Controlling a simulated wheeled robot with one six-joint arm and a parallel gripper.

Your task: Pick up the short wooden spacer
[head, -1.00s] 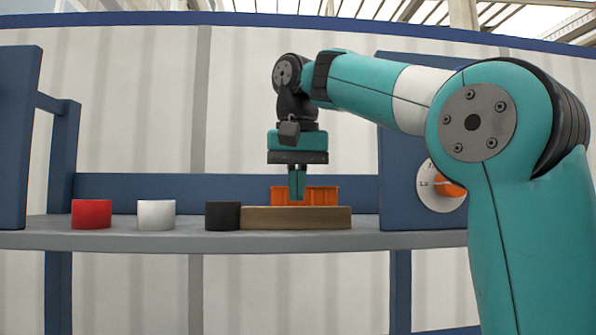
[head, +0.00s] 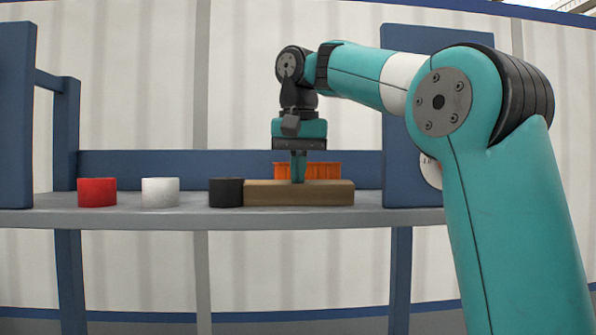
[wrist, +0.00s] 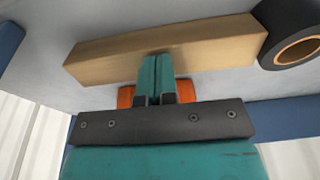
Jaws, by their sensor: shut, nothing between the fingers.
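The short wooden spacer (head: 320,193), a light-brown rectangular block, lies flat on the grey shelf. It also shows in the wrist view (wrist: 215,45), lying at a slight slant. My gripper (head: 298,181) points straight down at the spacer, near the middle of its length. Its two teal fingers are pressed together with nothing between them. In the wrist view the fingertips (wrist: 155,60) overlap the spacer's near long edge. I cannot tell whether they touch it.
A black pipe piece (head: 226,193) sits close against the spacer's left end. A white pipe (head: 160,193) and a red pipe (head: 97,192) stand farther left. An orange bin (head: 325,170) is behind the spacer. Blue posts bound the shelf (head: 130,217).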

